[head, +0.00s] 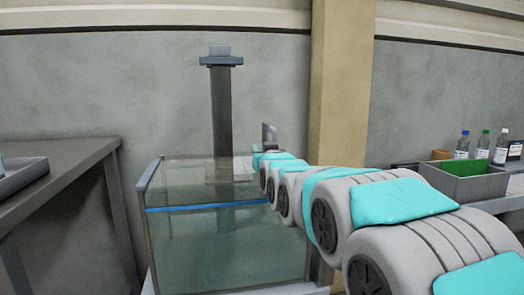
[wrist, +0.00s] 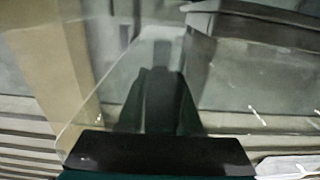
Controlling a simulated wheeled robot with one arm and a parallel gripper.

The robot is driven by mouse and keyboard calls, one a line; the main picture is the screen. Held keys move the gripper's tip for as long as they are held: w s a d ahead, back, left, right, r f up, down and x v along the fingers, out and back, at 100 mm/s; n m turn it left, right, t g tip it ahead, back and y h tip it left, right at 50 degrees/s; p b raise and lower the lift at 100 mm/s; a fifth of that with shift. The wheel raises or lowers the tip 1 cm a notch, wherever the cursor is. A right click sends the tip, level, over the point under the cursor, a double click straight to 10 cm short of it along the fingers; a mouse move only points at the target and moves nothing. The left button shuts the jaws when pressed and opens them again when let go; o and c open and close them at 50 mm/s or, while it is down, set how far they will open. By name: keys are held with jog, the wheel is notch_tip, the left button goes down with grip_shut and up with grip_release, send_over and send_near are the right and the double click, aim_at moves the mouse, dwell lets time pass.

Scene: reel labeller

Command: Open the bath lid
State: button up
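The bath (head: 215,240) is a clear glass tank in the middle of the head view, with a blue line near its top and a grey left rim. A clear, faint pane (head: 185,170) shows at its top; I cannot tell whether this is the lid lying flat or the tank's back wall. My arm reaches from the right to the bath's back right corner, and its links hide my gripper there. In the wrist view, dark fingers (wrist: 158,105) show in the middle behind or against a large clear sheet (wrist: 95,100). Their gap and any grip are unclear.
A grey column (head: 222,110) with a flat cap stands behind the bath. A beige pillar (head: 340,85) rises to its right. A dark table (head: 65,165) with a tray (head: 22,178) is at left. A green-lined box (head: 465,183) and several bottles stand at right.

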grip_shut()
dwell(1.0)
